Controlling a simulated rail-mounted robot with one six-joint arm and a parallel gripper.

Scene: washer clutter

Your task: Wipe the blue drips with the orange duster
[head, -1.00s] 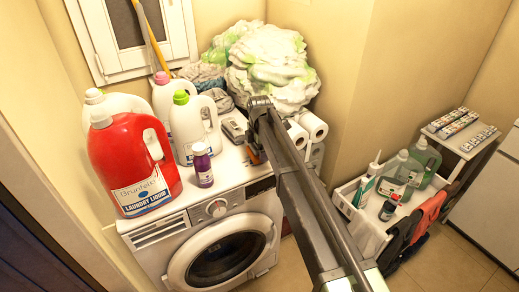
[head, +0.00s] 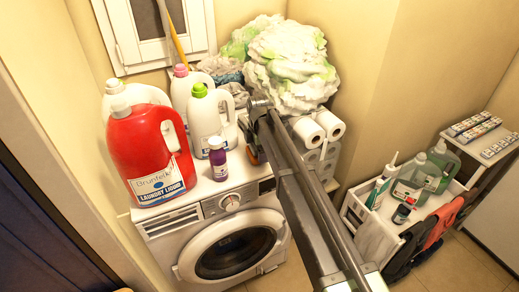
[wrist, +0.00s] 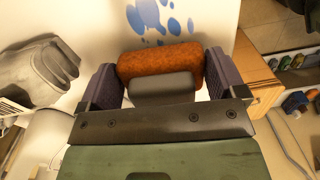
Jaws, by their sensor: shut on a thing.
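The orange duster (wrist: 160,62) is a fuzzy orange block with a grey back, held between the two purple-grey fingers of my gripper (wrist: 160,80) in the wrist view. The blue drips (wrist: 160,18) are several blue spots on a white surface, just beyond the duster at the top of the wrist view. I cannot tell whether the duster touches that surface. In the head view my arm reaches over the right part of the washer top and mostly hides the gripper. The drips are not visible there.
On the washer (head: 235,245) stand a red laundry bottle (head: 150,155), white bottles (head: 210,125) and a small purple bottle (head: 218,160), left of my arm. A cloth heap (head: 290,65) lies behind. Paper rolls (head: 328,125) are close on the right. A bottle crate (head: 375,235) stands farther right.

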